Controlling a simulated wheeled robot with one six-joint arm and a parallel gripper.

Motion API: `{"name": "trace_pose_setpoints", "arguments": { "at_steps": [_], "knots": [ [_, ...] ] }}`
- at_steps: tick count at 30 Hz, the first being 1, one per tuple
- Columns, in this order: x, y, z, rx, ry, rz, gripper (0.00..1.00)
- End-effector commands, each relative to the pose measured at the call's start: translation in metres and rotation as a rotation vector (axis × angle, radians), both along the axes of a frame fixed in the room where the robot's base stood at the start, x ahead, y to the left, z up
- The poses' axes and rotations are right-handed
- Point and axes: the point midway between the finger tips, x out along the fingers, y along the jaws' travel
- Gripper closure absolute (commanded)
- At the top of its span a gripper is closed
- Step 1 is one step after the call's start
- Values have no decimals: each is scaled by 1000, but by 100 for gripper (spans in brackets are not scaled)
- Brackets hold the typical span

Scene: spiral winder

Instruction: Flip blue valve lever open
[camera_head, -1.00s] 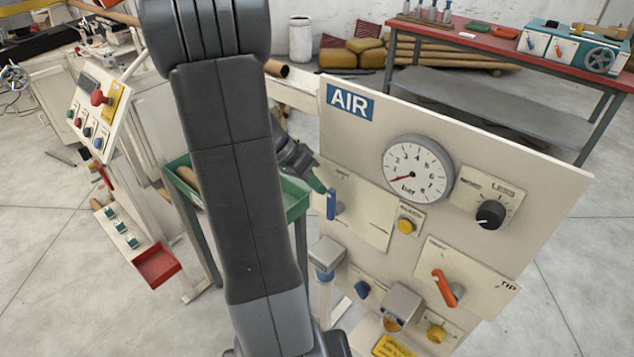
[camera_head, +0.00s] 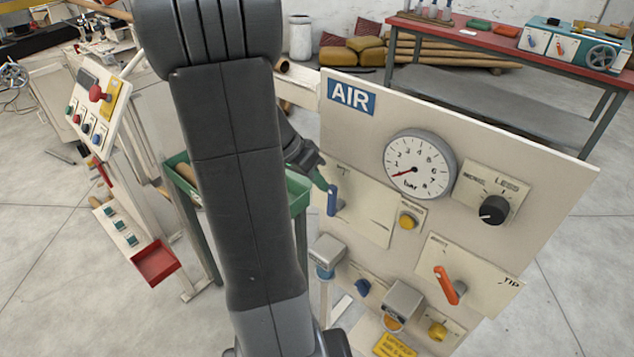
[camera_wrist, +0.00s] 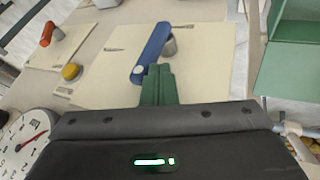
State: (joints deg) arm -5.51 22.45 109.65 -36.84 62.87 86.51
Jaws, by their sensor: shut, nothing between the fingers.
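The blue valve lever (camera_head: 331,200) is on the upper left of the AIR panel (camera_head: 460,150), on a pale plate. In the head view it stands nearly upright. In the wrist view the blue lever (camera_wrist: 153,48) runs from a pale round end near my fingertips up to a grey pivot post. My gripper (camera_wrist: 159,72) is shut and empty, its green fingers together at the lever's end. The fingertips look very close to the lever; I cannot tell if they touch. In the head view my gripper (camera_head: 322,181) is partly hidden behind my arm.
An orange lever (camera_head: 446,284), a yellow button (camera_head: 408,220), a black knob (camera_head: 493,209) and a pressure gauge (camera_head: 418,164) project from the panel. A green tray (camera_head: 296,190) stands just left of the panel. A red-topped bench (camera_head: 460,35) is behind.

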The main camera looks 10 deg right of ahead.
Motion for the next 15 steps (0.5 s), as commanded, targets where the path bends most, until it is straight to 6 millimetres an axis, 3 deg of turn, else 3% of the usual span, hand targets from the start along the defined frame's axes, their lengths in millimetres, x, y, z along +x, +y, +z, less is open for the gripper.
{"name": "trace_pose_setpoints", "arguments": {
  "at_steps": [15],
  "knots": [
    [-18, -15, 0, 144, -193, -4, 100]
  ]
}}
